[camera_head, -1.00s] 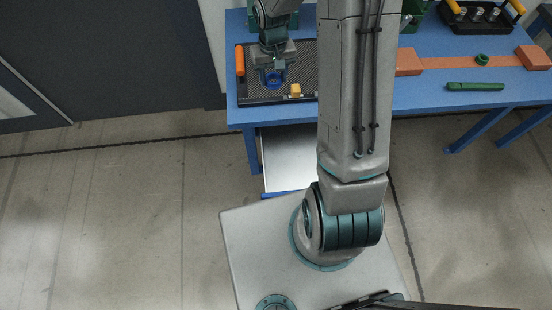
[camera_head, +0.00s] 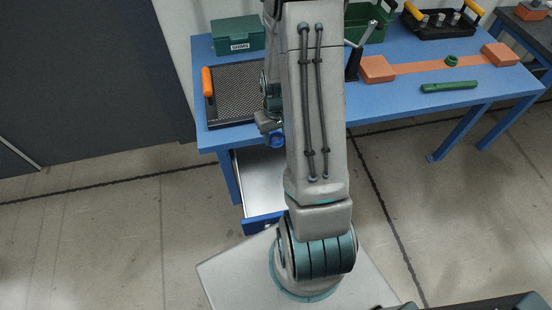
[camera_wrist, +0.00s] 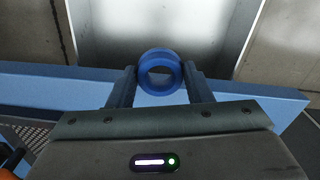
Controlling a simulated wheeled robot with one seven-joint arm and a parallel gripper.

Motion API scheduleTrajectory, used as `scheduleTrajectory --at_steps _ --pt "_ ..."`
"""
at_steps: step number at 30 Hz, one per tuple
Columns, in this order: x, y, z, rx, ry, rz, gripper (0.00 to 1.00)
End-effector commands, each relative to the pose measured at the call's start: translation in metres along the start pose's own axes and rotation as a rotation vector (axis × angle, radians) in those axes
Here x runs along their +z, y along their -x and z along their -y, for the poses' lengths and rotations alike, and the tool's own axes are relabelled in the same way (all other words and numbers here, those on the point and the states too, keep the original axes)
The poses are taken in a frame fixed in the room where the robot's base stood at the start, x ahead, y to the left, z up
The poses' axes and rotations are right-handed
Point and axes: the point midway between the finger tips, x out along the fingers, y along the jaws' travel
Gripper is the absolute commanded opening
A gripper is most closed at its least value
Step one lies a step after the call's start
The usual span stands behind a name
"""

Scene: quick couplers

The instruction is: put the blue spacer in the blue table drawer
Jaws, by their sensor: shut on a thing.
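The blue spacer (camera_wrist: 160,88) is a thick ring held between the two fingertips of my gripper (camera_wrist: 160,84), as the wrist view shows. In the head view the spacer (camera_head: 277,140) shows at the front edge of the blue table (camera_head: 375,98), partly behind my arm. My gripper (camera_head: 268,124) is shut on it there. The table drawer (camera_head: 258,182) is pulled out below the table front, with a blue front panel and a pale inside. The visible part of its inside looks empty. In the wrist view the drawer (camera_wrist: 165,30) lies just beyond the spacer.
A black mesh tray (camera_head: 235,105) with an orange handle sits at the table's left. Behind it stands a green box (camera_head: 238,35). Orange blocks (camera_head: 376,69) and a green bar (camera_head: 449,86) lie on the right. My arm hides the drawer's right part.

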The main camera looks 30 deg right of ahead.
Motion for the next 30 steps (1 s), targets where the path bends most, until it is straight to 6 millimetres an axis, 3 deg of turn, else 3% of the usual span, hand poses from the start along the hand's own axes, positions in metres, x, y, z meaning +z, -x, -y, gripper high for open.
scheduleTrajectory --at_steps 1,3,11,17,30 --pt "0.000 -0.016 0.000 0.000 0.000 0.001 0.24" --pt "0.000 -0.028 0.000 0.000 -0.001 0.001 0.24" --pt "0.000 -0.047 0.000 0.000 -0.001 0.000 0.24" --pt "0.000 -0.073 0.000 0.000 -0.001 0.001 0.24" --pt "0.000 -0.078 0.000 0.000 -0.001 0.000 0.24"
